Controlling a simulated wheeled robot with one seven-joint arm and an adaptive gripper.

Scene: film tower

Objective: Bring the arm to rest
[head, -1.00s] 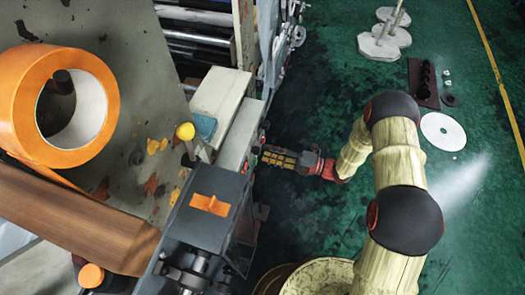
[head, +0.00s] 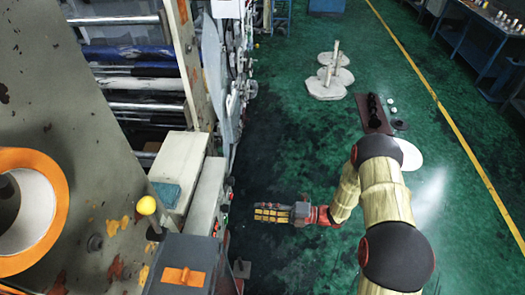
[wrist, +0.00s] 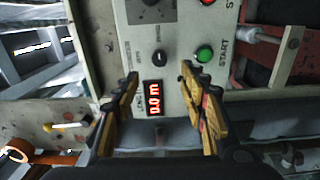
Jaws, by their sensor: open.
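Beyond the fingers is the panel with a green START button (wrist: 204,54), a black knob (wrist: 156,58) and a red lit display (wrist: 153,103) reading about 0.0 M. The fingers look apart from the panel, but the exact gap is unclear. My arm is bent, with its elbow to the right.
The film machine fills the left, with an orange roll (head: 45,210) and a yellow knob (head: 146,205). White stands (head: 325,88), a dark tray (head: 371,112) and a white disc (head: 409,155) lie on the floor behind my arm. A blue workbench (head: 465,45) stands far right. Green floor is open.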

